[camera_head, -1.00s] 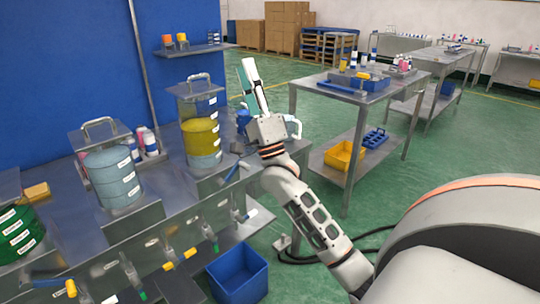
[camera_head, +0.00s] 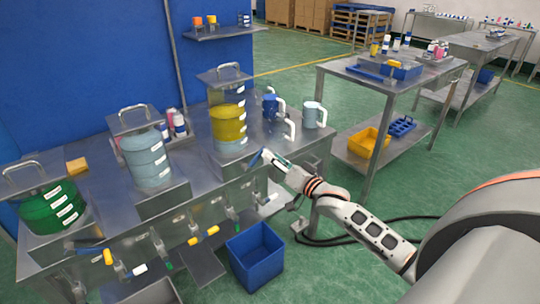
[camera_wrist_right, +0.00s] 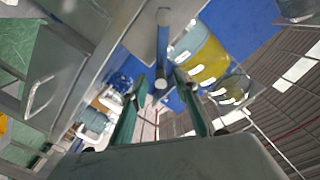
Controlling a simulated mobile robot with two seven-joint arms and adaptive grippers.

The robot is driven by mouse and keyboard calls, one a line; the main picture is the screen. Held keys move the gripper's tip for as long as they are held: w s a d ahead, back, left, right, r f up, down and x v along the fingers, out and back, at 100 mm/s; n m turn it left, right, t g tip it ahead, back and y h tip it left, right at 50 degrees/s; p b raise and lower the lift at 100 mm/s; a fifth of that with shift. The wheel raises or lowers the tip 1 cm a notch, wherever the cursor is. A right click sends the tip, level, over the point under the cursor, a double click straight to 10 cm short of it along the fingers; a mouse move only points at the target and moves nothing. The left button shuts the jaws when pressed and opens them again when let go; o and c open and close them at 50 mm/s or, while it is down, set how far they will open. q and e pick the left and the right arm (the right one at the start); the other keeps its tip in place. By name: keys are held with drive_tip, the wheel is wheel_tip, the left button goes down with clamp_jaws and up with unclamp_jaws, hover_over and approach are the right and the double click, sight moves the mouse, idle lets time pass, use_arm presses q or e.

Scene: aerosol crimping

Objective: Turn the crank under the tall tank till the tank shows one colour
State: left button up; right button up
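The tall tank (camera_head: 229,122) stands on the steel bench, with a clear upper part, a yellow band and a pale grey-blue band below. It also shows in the right wrist view (camera_wrist_right: 208,60). The crank's blue handle (camera_head: 255,159) sticks out below the tank at the bench front. In the right wrist view the blue handle (camera_wrist_right: 162,45) points in between my fingers. My right gripper (camera_head: 273,160) is at the handle, its two green fingers (camera_wrist_right: 158,108) parted on either side of the handle's end. Contact cannot be told. My left gripper is not in view.
A pale blue tank (camera_head: 149,160) and a green tank (camera_head: 52,208) stand left on the bench. Blue and white jugs (camera_head: 314,115) stand right of the tall tank. Taps line the bench front, above a blue bin (camera_head: 256,253). A steel cart (camera_head: 330,72) stands at right.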

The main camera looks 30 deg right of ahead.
drive_tip(key=shift+w+a, duration=0.1)
drive_tip(key=shift+w, duration=1.2)
drive_tip(key=shift+c, duration=0.3)
clamp_jaws()
